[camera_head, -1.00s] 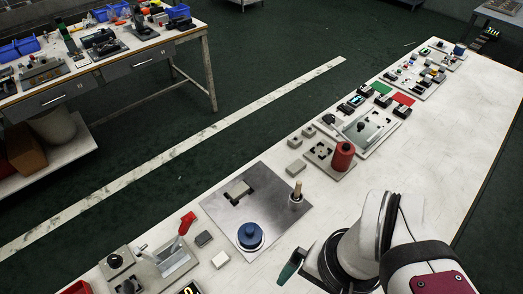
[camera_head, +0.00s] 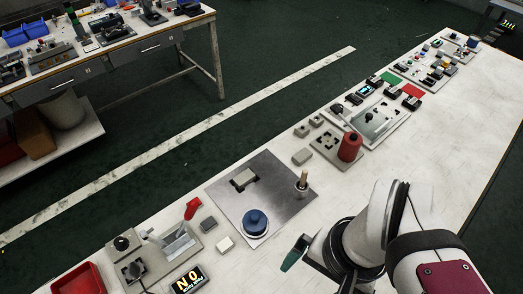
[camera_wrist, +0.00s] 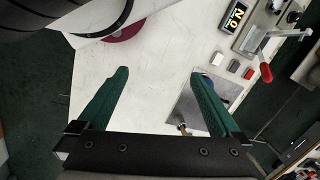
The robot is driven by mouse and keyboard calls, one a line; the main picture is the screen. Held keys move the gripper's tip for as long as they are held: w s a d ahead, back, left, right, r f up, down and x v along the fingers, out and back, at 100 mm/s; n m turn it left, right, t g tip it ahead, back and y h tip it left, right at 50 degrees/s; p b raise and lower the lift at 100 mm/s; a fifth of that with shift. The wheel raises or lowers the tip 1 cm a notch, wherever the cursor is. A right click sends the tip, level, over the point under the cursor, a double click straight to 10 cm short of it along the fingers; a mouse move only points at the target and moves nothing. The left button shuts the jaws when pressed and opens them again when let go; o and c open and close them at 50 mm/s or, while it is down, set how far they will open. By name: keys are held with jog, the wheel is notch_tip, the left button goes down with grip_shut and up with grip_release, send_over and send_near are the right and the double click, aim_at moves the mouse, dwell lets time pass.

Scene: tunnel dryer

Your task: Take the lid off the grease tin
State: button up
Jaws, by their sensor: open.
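The grease tin (camera_head: 255,231) is a low, pale round tin with a blue knobbed lid (camera_head: 255,219) on it. It stands on the front part of a grey metal plate (camera_head: 270,172) on the long white bench. My gripper (camera_head: 294,254) is just right of and nearer than the tin in the head view, apart from it. In the wrist view my gripper (camera_wrist: 160,73) shows two green fingers, wide apart, with only white bench between the tips. The metal plate (camera_wrist: 184,102) shows partly behind the right finger there.
A wooden-handled brush (camera_head: 303,181) stands in a holder at the plate's right corner. Left of the plate are small blocks, a red-handled clamp (camera_head: 192,209) and a lit display (camera_head: 188,281). A red cylinder (camera_head: 350,147) stands beyond. The bench's right side is clear.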

jog(key=c, duration=0.6)
jog(key=m+h, duration=0.2)
jog(key=m, duration=1)
send_over(254, 216)
jog(key=shift+s+d+f, duration=0.15)
jog(key=shift+f, duration=0.3)
jog(key=shift+s+d+f, duration=0.1)
jog(key=shift+d+f, duration=0.05)
jog(key=shift+f, duration=0.25)
jog(key=f, duration=1.6)
jog(key=shift+w+a, duration=0.2)
jog(key=shift+a, duration=0.05)
